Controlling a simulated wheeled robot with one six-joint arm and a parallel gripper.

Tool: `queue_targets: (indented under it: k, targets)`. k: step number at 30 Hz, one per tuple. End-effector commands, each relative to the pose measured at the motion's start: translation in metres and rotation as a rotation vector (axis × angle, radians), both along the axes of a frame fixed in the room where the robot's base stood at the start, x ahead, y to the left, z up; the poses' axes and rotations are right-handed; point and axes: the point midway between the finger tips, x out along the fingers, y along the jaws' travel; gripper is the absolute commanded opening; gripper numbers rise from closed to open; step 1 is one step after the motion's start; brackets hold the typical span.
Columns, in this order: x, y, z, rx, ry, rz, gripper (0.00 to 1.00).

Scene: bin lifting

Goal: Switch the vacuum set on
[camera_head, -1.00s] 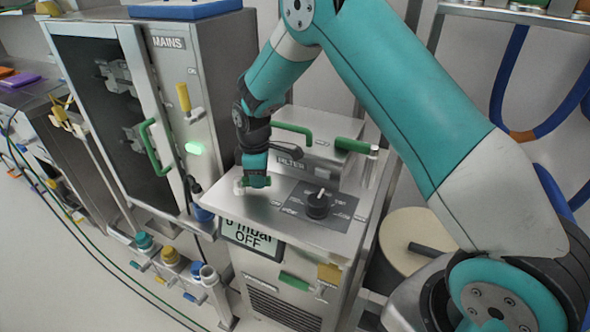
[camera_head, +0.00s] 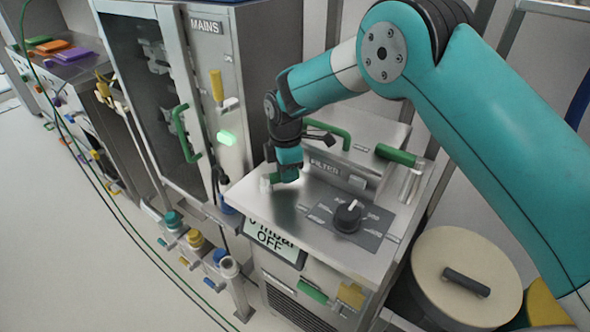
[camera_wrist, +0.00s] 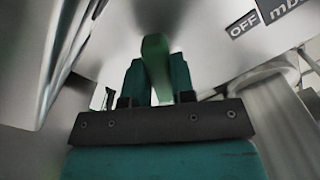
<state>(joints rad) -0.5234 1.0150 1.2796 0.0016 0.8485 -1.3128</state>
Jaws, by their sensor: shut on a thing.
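The vacuum set is a steel cabinet (camera_head: 330,235) with a tilted display (camera_head: 272,243) reading mbar and OFF. A black knob (camera_head: 348,215) with a white pointer sits on a dark panel on its top. The OFF label (camera_wrist: 244,24) shows at the upper right there.
The MAINS cabinet (camera_head: 205,60) stands left, with a lit green lamp (camera_head: 226,138) and a yellow lever (camera_head: 217,85). A FILTER box (camera_head: 350,150) with green handles stands behind. A round-lidded drum (camera_head: 468,275) stands right. Hoses cross the open floor at left.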

Motion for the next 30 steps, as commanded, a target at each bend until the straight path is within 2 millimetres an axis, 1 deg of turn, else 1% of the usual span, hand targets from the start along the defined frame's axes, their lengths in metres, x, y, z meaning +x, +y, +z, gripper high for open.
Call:
queue_targets:
  k: [8,9,11,12,20,23,26,29,30]
  targets:
    - [0.001,0.001,0.002,0.004,-0.005,0.000,0.00]
    - [0.001,0.001,0.001,0.004,-0.005,0.000,0.33]
    - [0.001,0.001,0.001,0.004,-0.004,0.000,0.46]
    - [0.001,0.000,0.001,0.004,-0.004,0.000,0.49]
    - [0.001,-0.001,0.001,0.003,-0.002,-0.002,0.49]
    - [0.001,-0.001,0.007,0.003,-0.002,-0.002,0.49]
    - [0.002,0.000,0.021,0.004,-0.005,-0.002,0.49]
    - [0.002,0.000,0.043,0.005,-0.006,-0.002,0.49]
    - [0.002,0.000,0.053,0.005,-0.008,-0.002,0.49]
